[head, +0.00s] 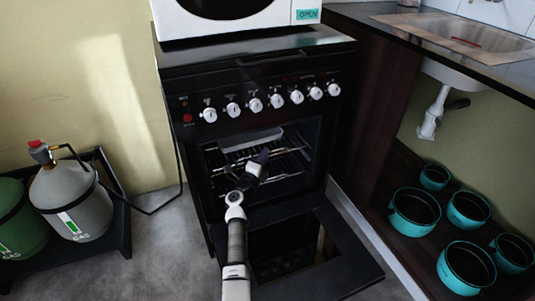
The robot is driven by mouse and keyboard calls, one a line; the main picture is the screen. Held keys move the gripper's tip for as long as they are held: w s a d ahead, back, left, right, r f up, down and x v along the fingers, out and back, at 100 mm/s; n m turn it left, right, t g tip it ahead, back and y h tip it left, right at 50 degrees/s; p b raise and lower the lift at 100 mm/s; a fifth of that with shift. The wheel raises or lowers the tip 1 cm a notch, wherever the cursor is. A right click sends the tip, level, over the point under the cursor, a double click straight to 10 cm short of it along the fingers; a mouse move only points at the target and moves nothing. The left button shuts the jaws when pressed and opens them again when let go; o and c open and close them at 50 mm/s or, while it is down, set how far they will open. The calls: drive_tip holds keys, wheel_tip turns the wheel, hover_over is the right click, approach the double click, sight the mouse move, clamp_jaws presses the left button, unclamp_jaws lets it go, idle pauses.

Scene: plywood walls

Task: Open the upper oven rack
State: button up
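The black oven (188,170) stands in the middle with its door (345,255) folded down flat. Inside are wire racks: the upper oven rack (290,150) lies near the top of the cavity, and a lower rack (285,178) shows below it. My arm reaches in over the open door. My gripper (262,157) is at the cavity's opening, in front of the upper rack's front edge. It covers part of both racks. I cannot tell whether it touches the rack or whether its fingers are open.
White knobs (276,100) line the panel above the cavity. A white microwave (225,17) stands on top. Gas bottles (70,200) sit in a black rack at left. Teal pots (415,211) stand under the sink counter at right. The floor left of the oven is partly clear.

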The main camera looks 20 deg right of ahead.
clamp_jaws()
